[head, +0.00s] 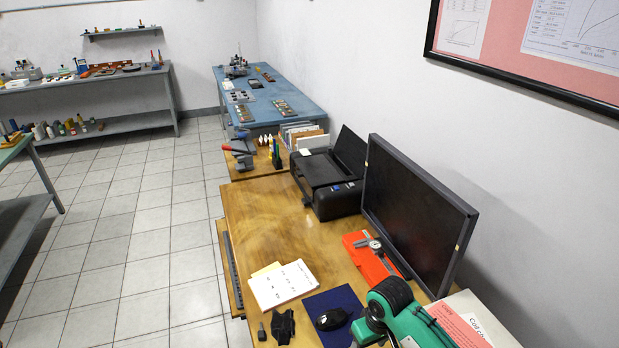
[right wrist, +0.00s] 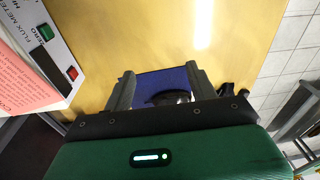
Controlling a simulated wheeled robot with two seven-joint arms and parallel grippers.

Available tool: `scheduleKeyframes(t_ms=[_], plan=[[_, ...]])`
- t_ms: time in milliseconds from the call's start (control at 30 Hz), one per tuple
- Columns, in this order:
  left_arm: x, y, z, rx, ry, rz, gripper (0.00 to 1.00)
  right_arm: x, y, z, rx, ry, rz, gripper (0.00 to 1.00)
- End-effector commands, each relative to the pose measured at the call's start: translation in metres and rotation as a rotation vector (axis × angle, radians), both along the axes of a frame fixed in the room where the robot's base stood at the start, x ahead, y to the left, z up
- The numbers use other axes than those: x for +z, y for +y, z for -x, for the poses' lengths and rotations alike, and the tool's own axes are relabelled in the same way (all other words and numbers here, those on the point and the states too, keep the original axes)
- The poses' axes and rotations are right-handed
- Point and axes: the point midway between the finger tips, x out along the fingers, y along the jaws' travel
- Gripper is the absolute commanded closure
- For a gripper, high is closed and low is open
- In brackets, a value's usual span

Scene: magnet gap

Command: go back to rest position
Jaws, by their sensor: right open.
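My right gripper (right wrist: 157,76) shows in the right wrist view, with its two grey fingers apart and nothing held between them. Behind the gap between the fingers lie the dark blue mouse mat (right wrist: 165,80) and the black mouse (right wrist: 170,97). In the head view a green and black part of my right arm (head: 392,305) shows over the desk's front right; the right gripper's fingers cannot be made out there. My left gripper is in neither view.
The wooden desk (head: 250,215) holds a monitor (head: 415,210), a printer (head: 330,175), a red case with a caliper (head: 370,255), a white notepad (head: 283,285) and a small dark object (head: 283,326). A flux meter (right wrist: 62,45) with pink paper stands beside the gripper. Tiled floor lies left.

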Motion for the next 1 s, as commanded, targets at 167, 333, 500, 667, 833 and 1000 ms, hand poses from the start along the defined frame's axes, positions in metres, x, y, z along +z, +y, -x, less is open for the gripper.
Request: scheduleKeyframes(t_ms=[167,333,500,667,833,1000], plan=[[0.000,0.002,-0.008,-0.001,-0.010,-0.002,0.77,-0.011,0.008,0.038,0.000,-0.029,-0.051,0.42],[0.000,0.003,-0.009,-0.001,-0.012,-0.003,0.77,-0.016,0.007,0.082,-0.025,-0.081,-0.095,0.42],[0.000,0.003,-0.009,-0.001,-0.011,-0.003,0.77,-0.014,-0.007,0.126,-0.075,-0.131,-0.109,0.42],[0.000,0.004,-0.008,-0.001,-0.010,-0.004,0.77,-0.008,-0.029,0.166,-0.131,-0.175,-0.092,0.42],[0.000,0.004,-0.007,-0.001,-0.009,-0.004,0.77,0.001,-0.050,0.196,-0.177,-0.207,-0.059,0.42],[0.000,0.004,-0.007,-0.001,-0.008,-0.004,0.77,0.009,-0.068,0.218,-0.210,-0.227,-0.023,0.42]])
